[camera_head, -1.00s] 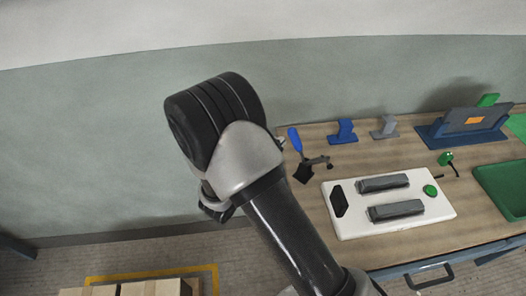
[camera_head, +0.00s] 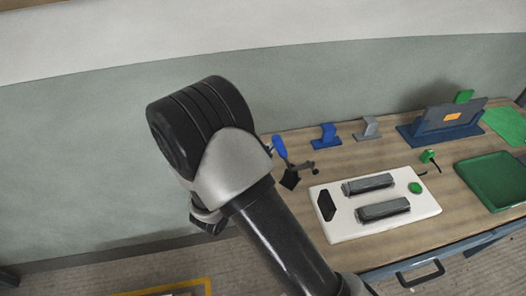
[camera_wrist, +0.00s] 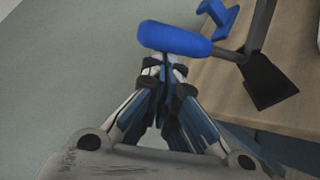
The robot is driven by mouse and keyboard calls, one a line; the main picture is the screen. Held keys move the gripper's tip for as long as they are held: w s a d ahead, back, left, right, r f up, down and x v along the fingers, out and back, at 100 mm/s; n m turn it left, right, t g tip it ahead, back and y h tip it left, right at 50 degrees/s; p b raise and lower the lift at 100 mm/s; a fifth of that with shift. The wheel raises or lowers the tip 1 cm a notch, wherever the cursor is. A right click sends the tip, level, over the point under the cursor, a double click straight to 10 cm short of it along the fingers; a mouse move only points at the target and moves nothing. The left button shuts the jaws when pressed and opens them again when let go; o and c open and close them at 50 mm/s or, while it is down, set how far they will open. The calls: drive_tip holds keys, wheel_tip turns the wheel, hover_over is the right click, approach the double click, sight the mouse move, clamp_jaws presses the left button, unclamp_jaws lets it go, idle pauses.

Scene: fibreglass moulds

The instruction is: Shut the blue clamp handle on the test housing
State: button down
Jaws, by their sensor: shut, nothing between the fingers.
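The blue clamp handle (camera_head: 279,146) stands upright above its dark clamp base (camera_head: 290,179) at the left end of the bench, left of the white test housing (camera_head: 375,226). In the wrist view the blue handle (camera_wrist: 174,39) lies across the picture just beyond my fingertips, its metal lever running right to the dark base (camera_wrist: 268,82). My gripper (camera_wrist: 165,65) is shut and empty, its tips close to the handle's near side. I cannot tell whether they touch. In the head view my gripper is hidden by my arm.
A blue bracket (camera_head: 326,136) and a grey bracket (camera_head: 367,129) stand behind the housing. A green connector (camera_head: 428,156) with a cable sits at its right. A blue stand (camera_head: 440,131) and a green tray (camera_head: 495,181) are farther right. The wall (camera_head: 60,150) is behind.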

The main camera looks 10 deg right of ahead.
sight(279, 144)
drive_tip(key=shift+s+d+r, duration=0.1)
drive_tip(key=shift+r, duration=0.05)
drive_tip(key=shift+s+d+r+b, duration=0.45)
drive_tip(key=shift+s+d+r, duration=0.7)
drive_tip(key=shift+s+r, duration=0.2)
drive_tip(key=shift+a, duration=0.1)
